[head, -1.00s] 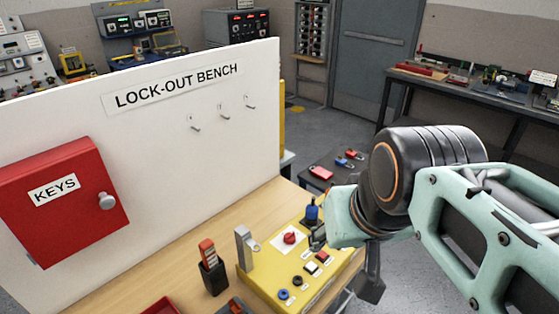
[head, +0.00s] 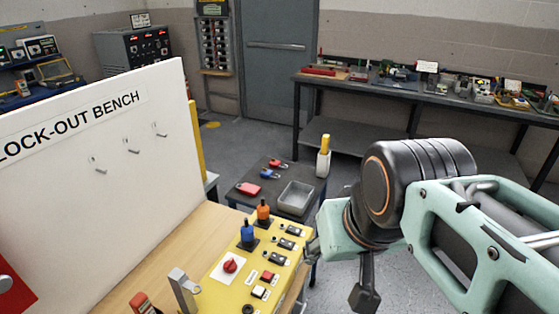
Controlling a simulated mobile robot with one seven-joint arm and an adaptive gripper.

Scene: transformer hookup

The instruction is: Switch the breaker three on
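A yellow control panel (head: 222,291) lies on the lock-out bench in the head view. Along its right side is a row of small dark switches (head: 284,243) with pale labels too small to read. A tall grey breaker board (head: 215,43) with rows of dark devices hangs on the back wall. I cannot tell which device is breaker three or how it is set. My gripper (head: 364,291) hangs below my wrist, right of the panel and apart from it. Its fingers are mostly hidden or seen edge-on, and I see nothing held.
The white lock-out board (head: 120,190) stands upright at left. A dark low table (head: 268,171) beyond the panel holds red and blue padlocks and a grey tray (head: 296,198). A long workbench (head: 430,100) stands along the back right wall. Grey floor is open between them.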

